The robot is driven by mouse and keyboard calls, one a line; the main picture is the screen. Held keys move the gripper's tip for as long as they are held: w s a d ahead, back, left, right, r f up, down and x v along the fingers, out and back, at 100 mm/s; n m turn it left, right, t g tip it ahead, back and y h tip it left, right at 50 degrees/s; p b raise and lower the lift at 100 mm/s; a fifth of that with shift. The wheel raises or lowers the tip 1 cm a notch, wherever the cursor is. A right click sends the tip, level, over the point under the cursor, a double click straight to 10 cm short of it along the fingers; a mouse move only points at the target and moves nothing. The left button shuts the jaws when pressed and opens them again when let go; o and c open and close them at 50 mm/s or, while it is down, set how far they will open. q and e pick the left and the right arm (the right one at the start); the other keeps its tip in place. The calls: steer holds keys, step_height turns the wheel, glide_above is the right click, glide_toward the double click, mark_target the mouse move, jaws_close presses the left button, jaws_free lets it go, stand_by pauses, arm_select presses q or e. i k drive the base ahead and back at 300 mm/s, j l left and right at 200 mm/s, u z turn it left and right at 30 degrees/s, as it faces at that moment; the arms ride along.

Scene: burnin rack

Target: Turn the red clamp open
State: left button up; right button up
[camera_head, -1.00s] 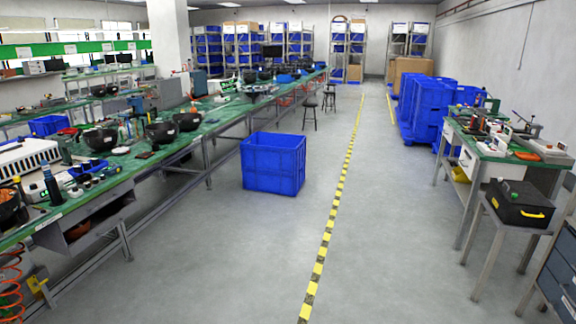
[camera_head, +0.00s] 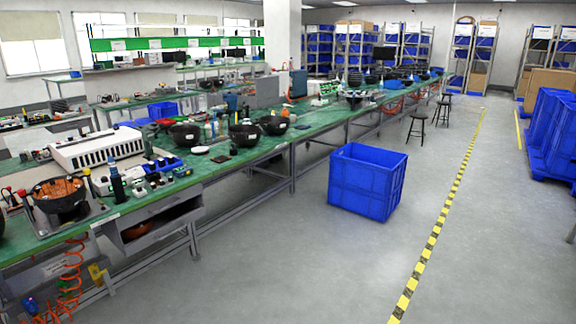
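I cannot make out a red clamp in the head view. Small red items show at the left end of the long green-topped workbench (camera_head: 232,166), but they are too small to identify. Neither of my grippers is in view.
A blue crate (camera_head: 367,182) stands on the floor right of the workbench. A yellow-black floor stripe (camera_head: 436,232) runs beside an open grey aisle. Blue bins (camera_head: 551,130) stand at the right edge. Two stools (camera_head: 417,128) stand by the bench. Shelving is at the back.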

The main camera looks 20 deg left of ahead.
mark_target(22, 193)
steer(key=i+l+u, duration=0.1)
steer(key=i+u, duration=0.15)
steer(key=u, duration=0.15)
steer(key=i+l+u, duration=0.15)
steer(key=u, duration=0.25)
steer(key=i+l+u, duration=0.2)
steer(key=u, duration=0.2)
steer(key=i+l+u, duration=0.25)
steer(key=u, duration=0.15)
steer(key=i+l+u, duration=0.1)
steer(key=l+u, duration=0.3)
steer(key=i+l+u, duration=0.25)
steer(key=l, duration=0.15)
steer(key=l+u, duration=0.25)
steer(key=l, duration=0.15)
steer(key=l+u, duration=0.3)
steer(key=i+l, duration=0.05)
steer(key=l, duration=0.1)
